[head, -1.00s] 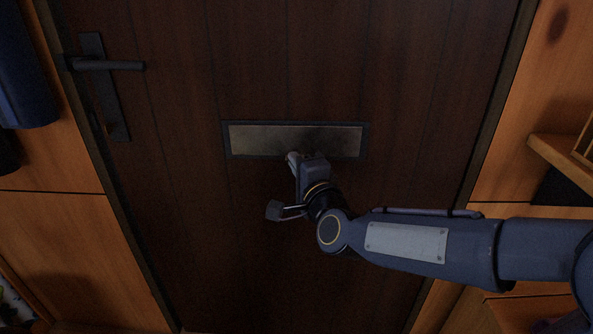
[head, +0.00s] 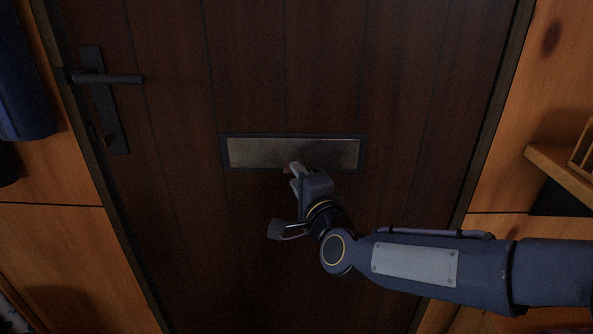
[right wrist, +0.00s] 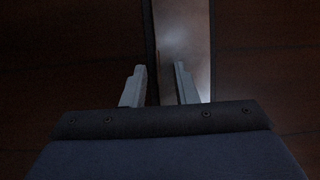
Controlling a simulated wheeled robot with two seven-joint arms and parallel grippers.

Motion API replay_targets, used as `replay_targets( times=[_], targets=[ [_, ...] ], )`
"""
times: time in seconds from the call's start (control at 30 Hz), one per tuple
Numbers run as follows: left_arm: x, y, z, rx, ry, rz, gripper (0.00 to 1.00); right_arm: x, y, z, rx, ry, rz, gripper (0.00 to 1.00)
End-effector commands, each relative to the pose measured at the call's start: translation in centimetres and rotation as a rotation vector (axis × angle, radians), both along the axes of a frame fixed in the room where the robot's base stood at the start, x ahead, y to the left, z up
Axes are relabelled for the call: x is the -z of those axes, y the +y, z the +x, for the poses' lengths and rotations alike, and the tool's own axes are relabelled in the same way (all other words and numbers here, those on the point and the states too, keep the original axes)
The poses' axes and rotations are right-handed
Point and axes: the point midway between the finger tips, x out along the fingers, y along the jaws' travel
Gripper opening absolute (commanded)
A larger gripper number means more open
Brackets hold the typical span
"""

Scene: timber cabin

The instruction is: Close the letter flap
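The letter flap (head: 250,152) is a dull grey metal plate in a dark rectangular frame on the brown door. In the head view it looks about flush with its frame; I cannot tell whether it stands slightly ajar. My right gripper (head: 295,177) is at the flap's lower edge, near its middle, with one fingertip overlapping that edge. In the right wrist view the two fingers of the gripper (right wrist: 158,84) stand apart with nothing held between them. There the flap (right wrist: 184,35) runs upright behind the fingers; contact is unclear. My left gripper is not in view.
The dark wooden door (head: 200,240) fills the middle, with a black lever handle (head: 110,78) at upper left. A wooden shelf (head: 562,172) juts out at the right. A blue object (head: 25,90) hangs at the left. The door face around the flap is clear.

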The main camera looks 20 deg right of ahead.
Motion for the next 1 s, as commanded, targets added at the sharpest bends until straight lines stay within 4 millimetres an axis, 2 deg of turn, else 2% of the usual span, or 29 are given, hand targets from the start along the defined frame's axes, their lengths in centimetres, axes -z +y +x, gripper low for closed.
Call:
replay_targets(
  times=[0.2, 0.4, 0.87, 1.0],
  targets=[
    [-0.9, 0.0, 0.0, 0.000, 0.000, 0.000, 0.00, -0.3, -0.5, -3.9, 0.001, -0.004, 0.000, 0.26],
    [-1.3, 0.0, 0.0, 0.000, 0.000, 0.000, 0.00, -0.3, -0.8, -5.9, 0.003, -0.004, 0.001, 0.26],
    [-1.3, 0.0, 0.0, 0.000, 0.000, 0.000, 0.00, -0.1, -0.8, -6.2, 0.002, -0.002, -0.001, 0.26],
    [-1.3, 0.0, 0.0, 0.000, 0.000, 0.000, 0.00, 0.4, -1.0, -6.8, -0.028, 0.031, -0.060, 0.26]
  ],
)
